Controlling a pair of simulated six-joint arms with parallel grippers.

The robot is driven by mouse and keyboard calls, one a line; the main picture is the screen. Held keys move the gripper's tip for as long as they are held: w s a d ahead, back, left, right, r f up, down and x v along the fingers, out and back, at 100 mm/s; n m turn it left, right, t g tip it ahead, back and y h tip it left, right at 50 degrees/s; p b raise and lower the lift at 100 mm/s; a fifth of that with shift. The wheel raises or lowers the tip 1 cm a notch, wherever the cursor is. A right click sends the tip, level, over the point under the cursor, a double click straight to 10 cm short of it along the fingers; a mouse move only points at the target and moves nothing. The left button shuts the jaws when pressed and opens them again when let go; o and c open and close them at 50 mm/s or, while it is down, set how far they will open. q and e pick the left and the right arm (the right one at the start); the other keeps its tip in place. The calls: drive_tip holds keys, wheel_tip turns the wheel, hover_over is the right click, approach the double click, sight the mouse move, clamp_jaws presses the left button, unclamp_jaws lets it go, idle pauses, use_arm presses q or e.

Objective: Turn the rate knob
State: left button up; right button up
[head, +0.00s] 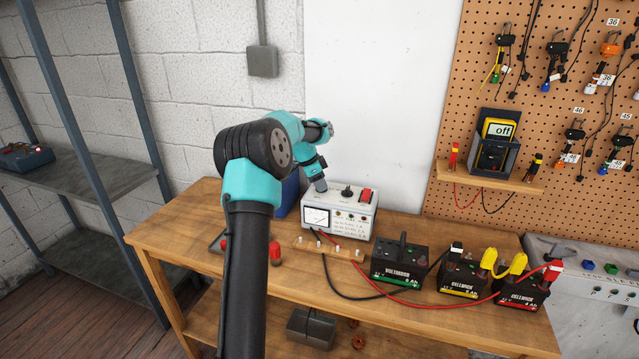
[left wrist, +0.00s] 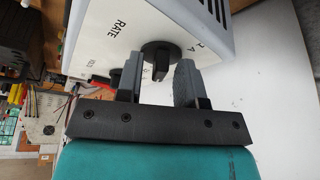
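The white charger box (head: 340,222) stands on the wooden bench, with a meter on its front and controls on its top. In the left wrist view a black knob (left wrist: 160,58) sits on the white panel beside the printed word RATE. My left gripper (head: 320,186) points down at the left part of the box top. In the wrist view its two grey fingers (left wrist: 159,77) stand on either side of the knob, open, with gaps visible between them and it. In the head view the gripper hides this knob. My right gripper is not in view.
Another black knob (head: 347,191) and a red switch (head: 366,195) are also on the box top. Black batteries (head: 400,262) with red and black cables stand to the right on the bench (head: 420,325). A pegboard (head: 500,90) with a meter reading "off" hangs behind.

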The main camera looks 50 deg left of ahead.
use_arm(q)
clamp_jaws()
drive_tip(key=shift+n, duration=0.4)
drive_tip(key=n+y, duration=0.1)
drive_tip(key=n, duration=0.1)
drive_tip(key=n+y, duration=0.1)
drive_tip(key=n, duration=0.2)
drive_tip(key=shift+d+t, duration=0.2)
drive_tip(key=shift+t, duration=0.1)
drive_tip(key=n+y, duration=0.2)
drive_tip(key=n, duration=0.3)
drive_tip(key=shift+d, duration=0.2)
drive_tip(key=n+g+y, duration=0.1)
drive_tip(key=n, duration=0.2)
drive_tip(key=n+g+y, duration=0.1)
drive_tip(key=n, duration=0.3)
drive_tip(key=shift+w+d, duration=0.1)
drive_tip(key=n+g, duration=0.1)
drive_tip(key=n, duration=0.2)
drive_tip(key=n+g+y, duration=0.1)
drive_tip(key=n, duration=0.2)
drive_tip(key=shift+w+g, duration=0.2)
drive_tip(key=shift+g, duration=0.1)
